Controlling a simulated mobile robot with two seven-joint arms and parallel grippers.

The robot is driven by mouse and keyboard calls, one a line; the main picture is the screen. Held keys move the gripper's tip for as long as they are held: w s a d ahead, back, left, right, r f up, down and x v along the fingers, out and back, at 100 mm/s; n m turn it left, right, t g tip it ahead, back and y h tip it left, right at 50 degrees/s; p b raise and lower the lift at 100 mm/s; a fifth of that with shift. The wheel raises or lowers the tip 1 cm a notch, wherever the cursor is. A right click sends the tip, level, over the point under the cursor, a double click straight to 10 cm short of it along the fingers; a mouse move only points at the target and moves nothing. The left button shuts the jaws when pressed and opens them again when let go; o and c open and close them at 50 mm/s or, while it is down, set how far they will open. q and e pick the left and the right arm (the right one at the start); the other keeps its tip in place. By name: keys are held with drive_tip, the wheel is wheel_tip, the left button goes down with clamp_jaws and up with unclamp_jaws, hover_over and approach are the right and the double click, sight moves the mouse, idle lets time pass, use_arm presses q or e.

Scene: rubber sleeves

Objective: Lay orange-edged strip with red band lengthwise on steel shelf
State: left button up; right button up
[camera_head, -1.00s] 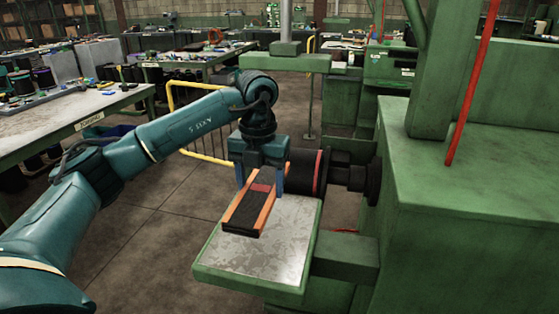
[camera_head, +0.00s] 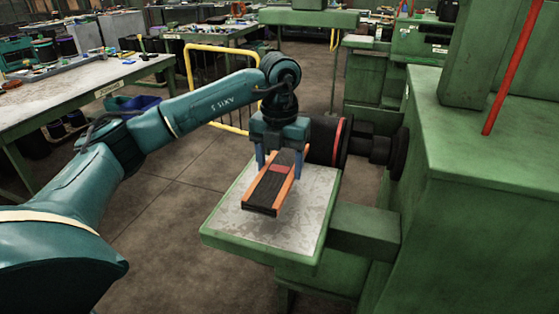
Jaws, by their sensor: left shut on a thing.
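The strip (camera_head: 267,190) is dark, with orange long edges and a red band (camera_head: 283,168) across it. My left gripper (camera_head: 279,163) is shut on it, with one blue finger at each long edge near the far end. The strip is over the steel shelf (camera_head: 308,205), a worn grey plate with a green rim, and points lengthwise toward its near edge. I cannot tell whether its underside touches the plate or is slightly above it. My right gripper is not in view.
A dark roller with a red ring (camera_head: 338,142) stands just behind the shelf. The green machine body (camera_head: 480,190) and a red rod (camera_head: 510,65) fill the right. A yellow rail (camera_head: 190,75) and a cluttered table (camera_head: 75,100) are at left. Bare floor lies between.

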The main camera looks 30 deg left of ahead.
sight(280, 194)
use_arm(q)
drive_tip(key=shift+f, duration=0.2)
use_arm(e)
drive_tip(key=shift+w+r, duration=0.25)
use_arm(q)
drive_tip(key=shift+f, duration=0.1)
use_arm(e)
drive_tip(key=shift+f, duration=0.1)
use_arm(q)
drive_tip(key=shift+f+b, duration=0.6)
drive_tip(key=shift+f, duration=0.1)
drive_tip(key=shift+w+f+b, duration=0.1)
drive_tip(key=shift+f+b, duration=0.75)
drive_tip(key=shift+f, duration=0.6)
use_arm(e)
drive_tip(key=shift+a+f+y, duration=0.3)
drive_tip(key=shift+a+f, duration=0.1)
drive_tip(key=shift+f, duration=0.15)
use_arm(q)
drive_tip(key=o, duration=1.1)
drive_tip(key=shift+c, duration=0.2)
